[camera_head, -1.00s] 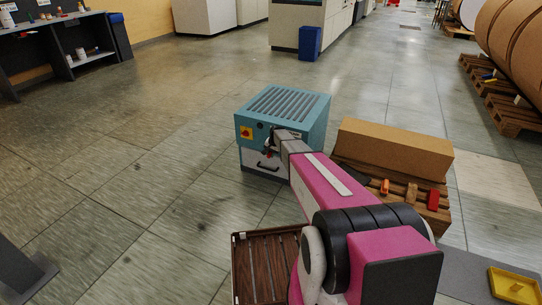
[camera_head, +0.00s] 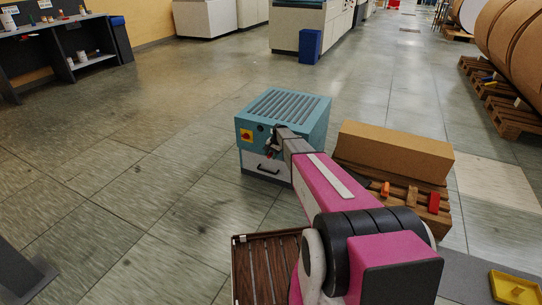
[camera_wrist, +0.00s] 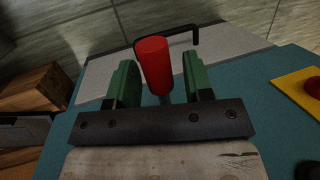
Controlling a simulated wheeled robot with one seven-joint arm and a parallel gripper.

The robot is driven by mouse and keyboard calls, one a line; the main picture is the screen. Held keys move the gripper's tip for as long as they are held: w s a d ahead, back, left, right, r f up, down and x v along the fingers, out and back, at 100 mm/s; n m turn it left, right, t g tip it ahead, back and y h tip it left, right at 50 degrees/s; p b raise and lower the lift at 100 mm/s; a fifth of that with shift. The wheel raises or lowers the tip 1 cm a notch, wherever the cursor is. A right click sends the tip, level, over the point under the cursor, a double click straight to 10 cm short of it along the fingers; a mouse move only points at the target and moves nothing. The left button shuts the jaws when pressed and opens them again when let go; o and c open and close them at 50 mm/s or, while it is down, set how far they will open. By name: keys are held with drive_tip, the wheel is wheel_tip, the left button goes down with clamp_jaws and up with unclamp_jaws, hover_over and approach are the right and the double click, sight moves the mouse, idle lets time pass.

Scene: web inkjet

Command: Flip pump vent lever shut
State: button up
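The pump is a teal box (camera_head: 318,128) with a slotted top and a paler lower front panel, standing on the floor. A red lever grip (camera_wrist: 154,62) shows in the wrist view, standing out from the teal face (camera_wrist: 262,120). My gripper (camera_wrist: 160,82) has green fingers on either side of the grip. A gap shows at the right finger; the left finger is very near the grip, and I cannot tell if it touches. In the head view my gripper (camera_head: 270,152) is at the pump's front, small and partly hidden, with the lever hard to make out.
A yellow plate with a red knob (camera_head: 246,135) is on the pump front, left of my gripper; it also shows in the wrist view (camera_wrist: 308,88). A black handle (camera_head: 266,170) is below. A brown block (camera_head: 395,150) on a pallet stands right. The floor at left is clear.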

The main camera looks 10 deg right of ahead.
idle(0.3)
drive_tip(key=v, duration=1)
drive_tip(key=shift+r, duration=0.35)
drive_tip(key=shift+d, duration=0.15)
drive_tip(key=shift+c, duration=0.3)
